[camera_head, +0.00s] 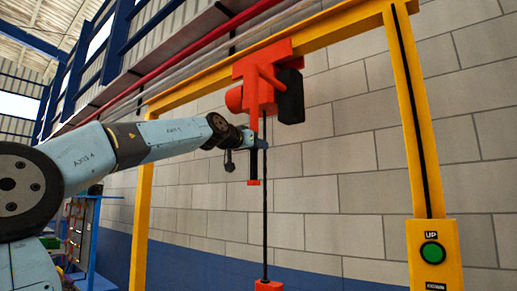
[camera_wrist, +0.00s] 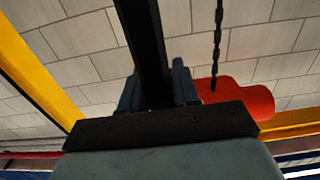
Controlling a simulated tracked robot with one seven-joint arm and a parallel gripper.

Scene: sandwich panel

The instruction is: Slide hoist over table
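The red hoist (camera_head: 262,82) with a dark box on its right side hangs from the yellow overhead beam in the head view. A black vertical bar (camera_head: 253,167) with a red end hangs below it. My gripper (camera_head: 256,143) is at this bar, below the hoist body. In the wrist view the black bar (camera_wrist: 146,45) passes between my two grey-blue fingers (camera_wrist: 158,88), which appear to press it from both sides. A red cylindrical part (camera_wrist: 240,100) and a dark chain (camera_wrist: 218,35) show to the right of the fingers. No table is in view.
The yellow frame has a right post (camera_head: 412,130) and a left post (camera_head: 142,220). An UP button box (camera_head: 434,255) is on the right post. A long dark line (camera_head: 265,230) hangs to a red block (camera_head: 268,286). A block wall (camera_head: 345,165) stands behind.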

